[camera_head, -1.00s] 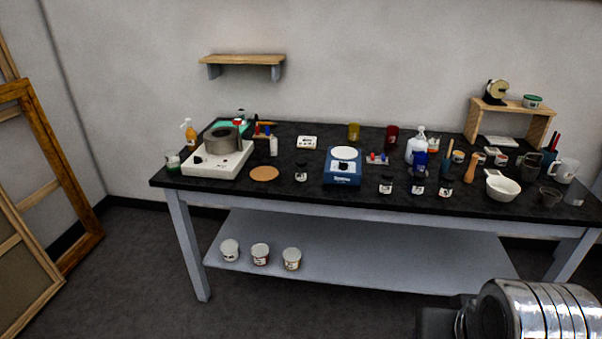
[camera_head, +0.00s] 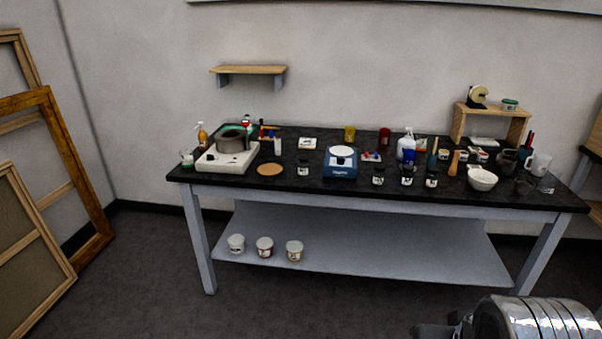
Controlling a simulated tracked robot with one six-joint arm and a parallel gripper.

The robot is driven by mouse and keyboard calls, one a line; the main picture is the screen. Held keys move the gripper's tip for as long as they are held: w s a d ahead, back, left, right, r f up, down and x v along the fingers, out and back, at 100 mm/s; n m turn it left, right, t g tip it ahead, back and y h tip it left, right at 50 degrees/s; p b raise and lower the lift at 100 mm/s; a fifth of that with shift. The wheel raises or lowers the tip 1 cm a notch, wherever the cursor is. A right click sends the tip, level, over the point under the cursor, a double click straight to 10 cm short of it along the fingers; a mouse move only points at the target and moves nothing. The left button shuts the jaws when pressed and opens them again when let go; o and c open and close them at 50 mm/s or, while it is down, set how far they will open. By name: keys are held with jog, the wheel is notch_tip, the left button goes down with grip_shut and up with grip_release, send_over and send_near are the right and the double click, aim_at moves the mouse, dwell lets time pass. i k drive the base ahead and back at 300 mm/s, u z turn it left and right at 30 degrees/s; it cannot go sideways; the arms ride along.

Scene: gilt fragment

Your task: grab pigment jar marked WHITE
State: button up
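Several small dark-lidded or dark jars with pale labels stand on the black bench top: one left of the blue scale (camera_head: 303,170), and a row right of it, a jar (camera_head: 378,177), a second jar (camera_head: 407,178) and a third jar (camera_head: 431,180). Their labels are too small to read, so I cannot tell which is marked WHITE. Three white tubs (camera_head: 265,247) with labels stand on the lower shelf; their words are also unreadable. Part of my metallic arm shows at the bottom right. My gripper's fingers cannot be seen.
The black table (camera_head: 330,193) spans the view, with a blue scale (camera_head: 341,163), a white hotplate (camera_head: 228,158) and a white mortar (camera_head: 482,179) on it. Wooden frames (camera_head: 62,150) lean at the left wall. The floor (camera_head: 150,270) before the table is clear.

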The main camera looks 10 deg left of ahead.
aim_at(303, 163)
jog(key=u, duration=0.4)
jog(key=i, duration=0.55)
jog(key=u, duration=0.95)
jog(key=i, duration=1.8)
jog(key=z, duration=0.4)
jog(key=i, duration=0.75)
jog(key=z, duration=0.4)
